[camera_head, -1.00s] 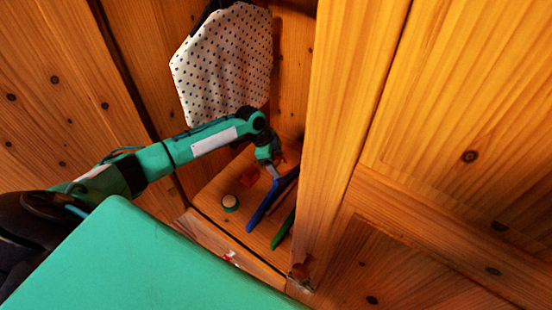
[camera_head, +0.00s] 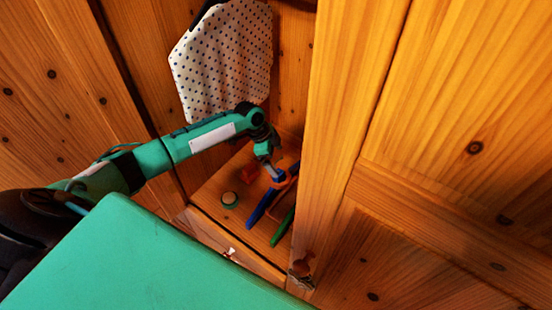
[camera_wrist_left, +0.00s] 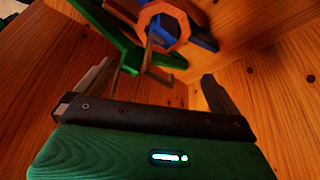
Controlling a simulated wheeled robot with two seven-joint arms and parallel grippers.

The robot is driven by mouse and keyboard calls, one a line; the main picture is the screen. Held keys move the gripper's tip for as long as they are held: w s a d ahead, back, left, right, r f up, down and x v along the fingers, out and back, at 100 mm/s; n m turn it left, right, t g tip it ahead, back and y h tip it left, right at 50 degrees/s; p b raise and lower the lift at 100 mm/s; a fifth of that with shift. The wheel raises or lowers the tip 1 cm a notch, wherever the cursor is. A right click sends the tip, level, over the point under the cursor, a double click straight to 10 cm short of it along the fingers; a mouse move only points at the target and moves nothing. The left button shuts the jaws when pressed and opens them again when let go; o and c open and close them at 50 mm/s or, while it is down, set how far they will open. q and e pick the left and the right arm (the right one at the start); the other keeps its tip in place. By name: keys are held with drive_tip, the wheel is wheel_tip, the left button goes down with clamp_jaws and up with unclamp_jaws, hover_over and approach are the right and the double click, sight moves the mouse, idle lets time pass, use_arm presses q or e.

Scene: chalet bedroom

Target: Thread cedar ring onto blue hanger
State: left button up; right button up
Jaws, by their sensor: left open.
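The blue hanger (camera_head: 258,208) stands on the wardrobe floor, leaning to the upper right. The cedar ring (camera_wrist_left: 180,32) is an orange-brown, many-sided band at the top of the left wrist view. Blue hanger parts (camera_wrist_left: 203,40) show through and beside its opening; it looks to be around the hanger, but overlap leaves this uncertain. In the head view an orange piece, likely this ring (camera_head: 287,182), shows at the hanger's upper part. My left gripper (camera_head: 272,172) is just above it; its fingers (camera_wrist_left: 157,72) are spread, with the ring beyond them. My right gripper is out of view.
A green hanger (camera_head: 282,228) stands right of the blue one. A dotted garment (camera_head: 222,60) hangs above my arm. The wardrobe's upright (camera_head: 345,110) is close on the right.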

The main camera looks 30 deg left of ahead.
use_arm(q)
drive_tip(key=b+v, duration=0.2)
drive_tip(key=v, duration=1.1)
drive_tip(key=shift+b, duration=0.35)
drive_tip(key=shift+f, duration=0.15)
